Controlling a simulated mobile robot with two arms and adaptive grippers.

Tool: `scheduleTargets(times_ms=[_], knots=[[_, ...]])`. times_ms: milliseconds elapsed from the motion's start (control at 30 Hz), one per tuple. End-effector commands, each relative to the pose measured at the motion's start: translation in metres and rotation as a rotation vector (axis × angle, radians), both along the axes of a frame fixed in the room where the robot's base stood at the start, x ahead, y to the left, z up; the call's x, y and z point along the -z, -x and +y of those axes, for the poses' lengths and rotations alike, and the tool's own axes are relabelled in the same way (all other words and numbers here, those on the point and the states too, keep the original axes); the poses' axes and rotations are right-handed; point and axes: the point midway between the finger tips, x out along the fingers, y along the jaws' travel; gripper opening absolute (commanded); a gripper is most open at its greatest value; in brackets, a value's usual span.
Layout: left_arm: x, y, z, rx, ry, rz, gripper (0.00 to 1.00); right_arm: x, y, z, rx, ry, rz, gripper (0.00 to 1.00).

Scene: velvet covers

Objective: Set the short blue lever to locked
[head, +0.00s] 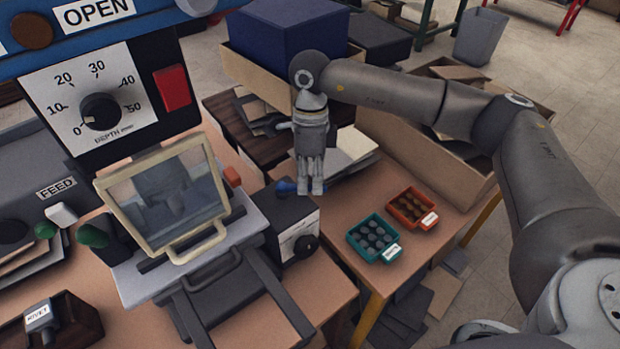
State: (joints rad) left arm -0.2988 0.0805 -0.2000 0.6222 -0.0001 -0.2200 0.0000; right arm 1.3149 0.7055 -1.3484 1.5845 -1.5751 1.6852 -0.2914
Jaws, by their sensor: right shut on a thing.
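The short blue lever (286,187) sticks out at the top of a small dark box (283,213) beside the machine. The box has a pale front panel with a black knob (305,246) and small print that I cannot read. My right gripper (311,187) points down over the box's top right and is shut on the lever. Its fingers hide part of the lever, with the blue end showing to their left. I cannot read any locked mark near it. My left gripper is not in view.
A framed clear guard (215,185) and the depth dial panel (93,108) stand left of the lever. A teal tray (353,240) and an orange tray (394,207) of small parts sit to the right. Cartons and a blue box (288,40) are behind.

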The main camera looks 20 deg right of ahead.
Motion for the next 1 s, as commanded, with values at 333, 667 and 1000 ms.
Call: scheduleTargets(times_ms=[333,667,1000], knots=[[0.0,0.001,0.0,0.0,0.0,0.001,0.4,-0.001,0.0,0.0,-0.001,0.0,-0.002,0.37],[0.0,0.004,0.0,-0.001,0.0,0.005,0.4,-0.015,-0.004,-0.001,0.0,-0.001,-0.004,0.37],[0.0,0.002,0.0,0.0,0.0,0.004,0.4,-0.084,-0.016,-0.006,-0.001,0.0,-0.005,0.37]])
